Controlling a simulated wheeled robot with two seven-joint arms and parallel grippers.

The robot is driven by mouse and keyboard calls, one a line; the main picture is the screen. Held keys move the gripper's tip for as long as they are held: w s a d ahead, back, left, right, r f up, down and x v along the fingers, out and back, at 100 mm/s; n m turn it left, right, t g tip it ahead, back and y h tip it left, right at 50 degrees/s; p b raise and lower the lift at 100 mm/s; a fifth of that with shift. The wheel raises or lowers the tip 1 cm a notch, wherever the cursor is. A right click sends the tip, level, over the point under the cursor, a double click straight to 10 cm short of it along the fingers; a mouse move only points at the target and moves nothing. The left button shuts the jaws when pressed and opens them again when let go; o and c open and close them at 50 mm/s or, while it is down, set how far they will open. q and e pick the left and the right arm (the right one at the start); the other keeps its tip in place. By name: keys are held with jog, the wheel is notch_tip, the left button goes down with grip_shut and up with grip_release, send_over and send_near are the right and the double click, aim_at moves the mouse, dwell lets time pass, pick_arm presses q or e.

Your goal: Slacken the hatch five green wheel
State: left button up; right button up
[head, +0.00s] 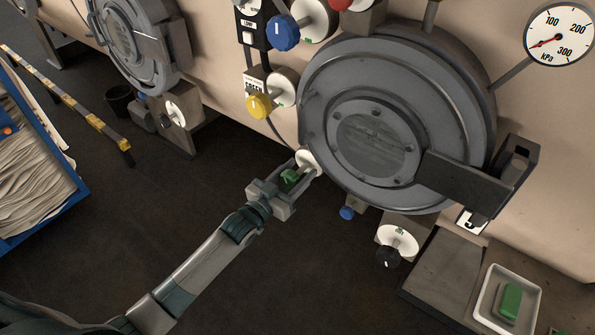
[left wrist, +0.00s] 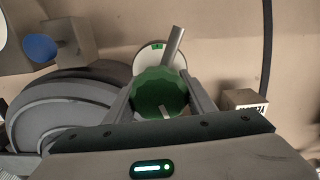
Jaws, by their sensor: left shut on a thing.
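The green wheel (head: 290,177) is on the front of the machine, low and left of the big round grey hatch (head: 375,135). It is mostly hidden by my left gripper (head: 284,184) in the head view. In the left wrist view the green wheel (left wrist: 158,92) shows large in front of a white round plate (left wrist: 152,52) with a small green mark. My left gripper (left wrist: 160,100) is shut on the wheel, one finger on each side. A number label (head: 470,221) under the hatch is partly hidden. My right gripper is not in view.
A yellow knob (head: 260,106) and a blue knob (head: 285,33) sit above the wheel; a black knob (head: 387,257) sits low right. A pressure gauge (head: 558,36) is at top right. A white tray (head: 508,300) holds a green block. Dark floor is open below my left arm.

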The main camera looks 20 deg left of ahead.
pick_arm(q)
jog(key=shift+s+d+f+m, duration=0.1)
jog(key=shift+m, duration=0.85)
jog(key=shift+f+m, duration=0.1)
jog(key=shift+m, duration=0.85)
jog(key=o, duration=0.9)
jog(key=shift+o, duration=0.8)
jog(key=shift+r, duration=0.1)
jog(key=b+v, duration=0.5)
jog(key=v, duration=1.2)
jog(key=shift+s, duration=0.15)
